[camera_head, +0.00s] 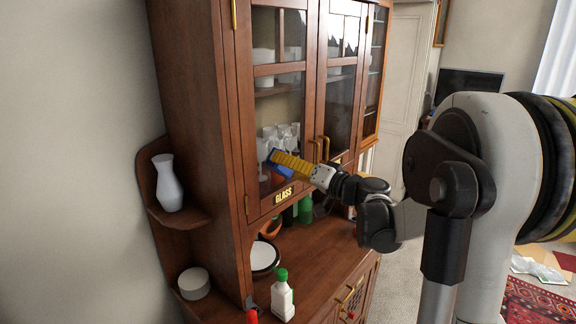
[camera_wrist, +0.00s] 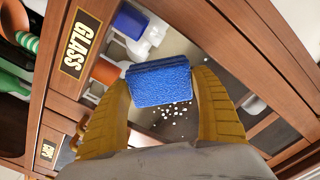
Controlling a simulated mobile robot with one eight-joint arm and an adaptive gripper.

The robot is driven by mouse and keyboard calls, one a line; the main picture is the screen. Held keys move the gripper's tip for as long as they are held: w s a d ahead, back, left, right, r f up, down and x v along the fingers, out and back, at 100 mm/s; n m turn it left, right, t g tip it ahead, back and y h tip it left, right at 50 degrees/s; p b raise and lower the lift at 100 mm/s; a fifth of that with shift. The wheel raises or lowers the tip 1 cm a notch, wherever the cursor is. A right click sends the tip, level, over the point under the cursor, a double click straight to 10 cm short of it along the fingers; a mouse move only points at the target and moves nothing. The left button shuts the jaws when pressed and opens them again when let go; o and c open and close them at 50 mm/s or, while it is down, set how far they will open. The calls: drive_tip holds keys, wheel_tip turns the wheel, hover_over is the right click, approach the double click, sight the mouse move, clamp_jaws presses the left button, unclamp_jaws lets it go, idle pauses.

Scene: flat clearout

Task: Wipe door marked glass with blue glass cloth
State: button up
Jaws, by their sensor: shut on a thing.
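The door with the GLASS plate (camera_head: 284,195) is the left glazed door of the brown cabinet; its plate also shows in the wrist view (camera_wrist: 80,44). My gripper (camera_head: 277,163) is in front of the lower part of this door's pane. Its yellow fingers are shut on a blue cloth (camera_head: 281,169), which looks like a thick textured pad in the wrist view (camera_wrist: 160,82). Several white specks (camera_wrist: 174,111) show beside the pad, on or behind the pane. I cannot tell whether the pad touches the glass.
White cups and glasses stand behind the panes. A white bottle with a green cap (camera_head: 282,296), a plate (camera_head: 264,258) and green bottles (camera_head: 305,209) stand on the counter below. A white vase (camera_head: 167,183) is on the left side shelf. A second glazed door (camera_head: 340,105) adjoins on the right.

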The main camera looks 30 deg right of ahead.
drive_tip(key=shift+v, duration=2.8)
drive_tip(key=v, duration=0.3)
drive_tip(key=shift+f, duration=0.1)
wheel_tip(320, 180, down, 16)
drive_tip(key=b, duration=1.6)
drive_tip(key=shift+b, duration=0.3)
